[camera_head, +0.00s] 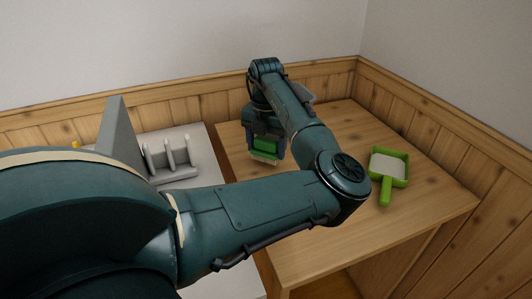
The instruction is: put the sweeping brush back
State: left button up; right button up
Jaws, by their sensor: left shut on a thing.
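The sweeping brush (266,147) has a green body with pale bristles pointing down. My left gripper (266,136) is shut on it, over the left part of the wooden table. The hand and forearm hide much of the brush and the fingers. I cannot tell whether the bristles touch the table top. A green dustpan (402,181) with a pale inside lies on the right part of the table, its handle towards me. My right gripper is not in view.
The wooden table (440,200) stands in a corner against panelled walls. To its left is a pale surface (200,150) with a grey upright panel (122,130) and a white slotted rack (172,162). Table space around the dustpan is clear.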

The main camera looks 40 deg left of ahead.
aim_at(266, 139)
pick_arm(q)
jog(key=shift+f, duration=1.1)
jog(key=shift+f, duration=0.15)
jog(key=o, duration=0.9)
notch_tip(266, 139, up, 12)
jog(key=shift+r+p, duration=0.2)
jog(key=shift+p, duration=0.4)
